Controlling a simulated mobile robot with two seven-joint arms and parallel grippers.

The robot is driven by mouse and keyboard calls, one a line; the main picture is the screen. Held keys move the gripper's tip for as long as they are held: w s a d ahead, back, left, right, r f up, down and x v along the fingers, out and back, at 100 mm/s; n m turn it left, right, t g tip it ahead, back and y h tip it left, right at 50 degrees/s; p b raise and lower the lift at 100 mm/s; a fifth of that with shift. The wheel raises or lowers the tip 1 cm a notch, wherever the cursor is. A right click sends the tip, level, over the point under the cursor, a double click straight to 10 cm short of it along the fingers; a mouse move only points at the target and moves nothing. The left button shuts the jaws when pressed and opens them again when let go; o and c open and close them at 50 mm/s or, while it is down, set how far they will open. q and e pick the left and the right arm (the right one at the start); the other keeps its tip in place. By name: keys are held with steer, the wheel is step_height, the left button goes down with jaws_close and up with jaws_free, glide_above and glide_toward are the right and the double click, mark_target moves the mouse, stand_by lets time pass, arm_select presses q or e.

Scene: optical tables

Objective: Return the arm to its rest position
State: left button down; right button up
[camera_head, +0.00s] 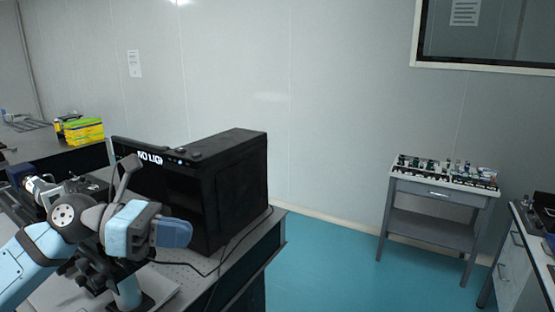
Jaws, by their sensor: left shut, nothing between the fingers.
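My left arm comes in from the lower left, with light-blue and grey links. My left gripper (129,170) appears as a narrow grey piece pointing up in front of the black box. It is shut and holds nothing. It overlaps the box in the picture, and I cannot tell how far apart they are. My right gripper is not in view.
The open-fronted black box (236,185) stands on an optical table (235,265), with a cable trailing in front. Yellow-green boxes (84,130) sit on a bench behind. A grey cart (435,202) carries small parts at right. The teal floor (325,265) between is clear.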

arm_select(q)
step_height(320, 180, down, 18)
steer(key=a+n+t+y+p, duration=0.2)
steer(key=n+t+y+p, duration=0.2)
steer(key=n+t, duration=2.1)
steer(key=s+a+f+n+g+y+p, duration=0.1)
steer(key=s+f+n+g+y, duration=0.3)
steer(key=s+f+n+g, duration=0.3)
steer(key=s+a+f+n+g+y+p, duration=0.1)
steer(key=s+f+n+g+y, duration=0.3)
steer(key=f+n, duration=1.2)
steer(key=s+g, duration=0.4)
steer(key=s, duration=0.3)
steer(key=shift+s+f+n+y, duration=0.3)
steer(key=shift+s+n+y, duration=0.05)
steer(key=shift+n+y, duration=0.05)
